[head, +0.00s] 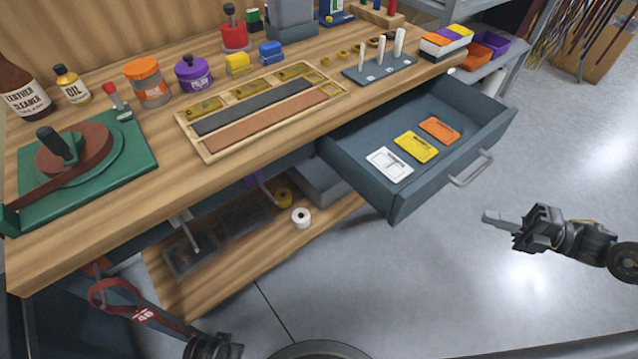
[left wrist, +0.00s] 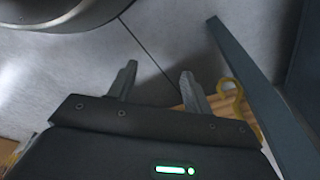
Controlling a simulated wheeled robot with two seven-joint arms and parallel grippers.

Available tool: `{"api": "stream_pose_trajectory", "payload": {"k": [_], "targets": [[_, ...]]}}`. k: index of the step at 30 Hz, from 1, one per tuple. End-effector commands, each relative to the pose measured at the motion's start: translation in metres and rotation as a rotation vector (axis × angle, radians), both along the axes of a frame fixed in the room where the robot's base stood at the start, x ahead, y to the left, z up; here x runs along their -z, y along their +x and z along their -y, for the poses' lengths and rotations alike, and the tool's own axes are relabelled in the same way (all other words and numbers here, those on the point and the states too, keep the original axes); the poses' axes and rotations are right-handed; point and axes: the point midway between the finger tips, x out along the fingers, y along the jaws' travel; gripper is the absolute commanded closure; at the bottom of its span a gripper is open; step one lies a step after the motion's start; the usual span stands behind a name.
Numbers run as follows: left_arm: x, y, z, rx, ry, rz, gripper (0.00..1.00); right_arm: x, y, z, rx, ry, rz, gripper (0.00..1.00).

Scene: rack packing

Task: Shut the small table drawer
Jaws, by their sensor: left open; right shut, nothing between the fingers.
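The small table drawer (head: 425,195) is pulled far out from under the right part of the wooden workbench in the head view. It is dark grey-blue, with a pale bar handle (head: 472,170) on its front. Inside lie a white card (head: 389,164), a yellow card (head: 416,147) and an orange card (head: 440,130). My right gripper (head: 488,216) is shut and empty, over the floor to the right of the drawer front and below the handle, apart from both. My left gripper (left wrist: 158,83) is open and empty in the left wrist view, above the floor.
The workbench top (head: 110,220) carries bottles, jars, a long wooden tray (head: 210,155) and a green-based tool (head: 130,165). A lower shelf (head: 250,255) holds a white roll (head: 300,218). The grey floor (head: 560,160) in front of the drawer is clear.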

Motion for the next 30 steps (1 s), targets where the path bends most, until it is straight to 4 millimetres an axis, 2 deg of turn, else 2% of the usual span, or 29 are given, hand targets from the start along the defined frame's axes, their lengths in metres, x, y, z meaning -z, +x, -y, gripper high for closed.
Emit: {"api": "stream_pose_trajectory", "payload": {"k": [1, 3, 9, 14, 17, 23, 27, 30], "targets": [[0.005, 0.004, 0.001, -0.001, -0.001, 0.007, 0.5, -0.002, -0.011, -0.011, -0.081, -0.003, 0.03, 1.0], [0.001, 0.007, 0.001, -0.001, -0.001, 0.011, 0.5, -0.014, -0.022, -0.021, -0.158, 0.0, 0.063, 1.0], [-0.006, 0.009, 0.002, -0.001, -0.002, 0.013, 0.5, -0.027, -0.034, -0.03, -0.232, 0.006, 0.091, 1.0], [-0.009, 0.01, 0.003, -0.002, -0.002, 0.015, 0.5, -0.027, -0.032, -0.036, -0.23, 0.009, 0.094, 1.0], [-0.014, 0.013, 0.003, -0.003, -0.003, 0.021, 0.5, -0.027, -0.029, -0.048, -0.23, 0.011, 0.095, 1.0], [-0.028, 0.017, 0.003, -0.004, -0.003, 0.03, 0.5, -0.028, -0.022, -0.088, -0.229, 0.012, 0.099, 1.0], [-0.032, 0.018, 0.003, -0.005, -0.003, 0.029, 0.5, -0.029, -0.016, -0.118, -0.228, 0.012, 0.097, 1.0], [-0.031, 0.017, 0.003, -0.004, -0.003, 0.028, 0.5, -0.028, -0.01, -0.133, -0.226, 0.009, 0.096, 1.0]]}}
